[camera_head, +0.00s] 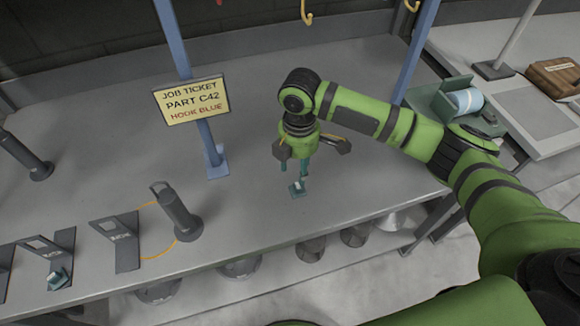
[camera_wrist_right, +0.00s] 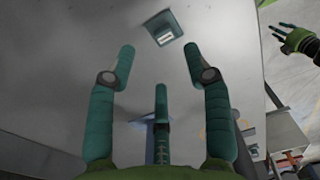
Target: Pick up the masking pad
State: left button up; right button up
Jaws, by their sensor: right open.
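The masking pad appears to be a small teal block with a pale label (camera_head: 297,188), lying on the grey bench. It also shows in the right wrist view (camera_wrist_right: 168,29), beyond the fingertips. My right gripper (camera_head: 303,172) is just above it in the head view, pointing down. In the wrist view its fingers (camera_wrist_right: 160,58) are spread with nothing between them, and the block is apart from them. A green hand with teal fingers, seemingly my left gripper (camera_wrist_right: 292,38), shows at the wrist view's upper right; its opening is unclear.
A job ticket sign (camera_head: 192,101) reads PART C42, HOOK BLUE on a blue post. A dark handled cylinder (camera_head: 176,212) and upright dark plates (camera_head: 115,243) stand at left, with another small teal block (camera_head: 59,279). A teal holder with a roll (camera_head: 465,101) is at right. Bench around the pad is clear.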

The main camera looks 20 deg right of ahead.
aim_at(298, 186)
jog(key=shift+s, duration=0.2)
jog(key=shift+s+f+p, duration=0.5)
jog(key=shift+s, duration=0.2)
jog(key=shift+w+f+p, duration=0.2)
jog(key=shift+f+p, duration=0.4)
jog(key=shift+f, duration=0.6)
jog(key=shift+w+f, duration=0.25)
jog(key=shift+f, duration=1.1)
grip_shut()
pick_arm(q)
jog(key=shift+g, duration=0.3)
jog(key=s, duration=0.1)
jog(key=s+r, duration=0.1)
jog(key=s, duration=0.1)
jog(key=s+r, duration=0.1)
jog(key=s, duration=0.1)
jog(key=shift+s+a+r, duration=0.1)
jog(key=shift+s, duration=0.05)
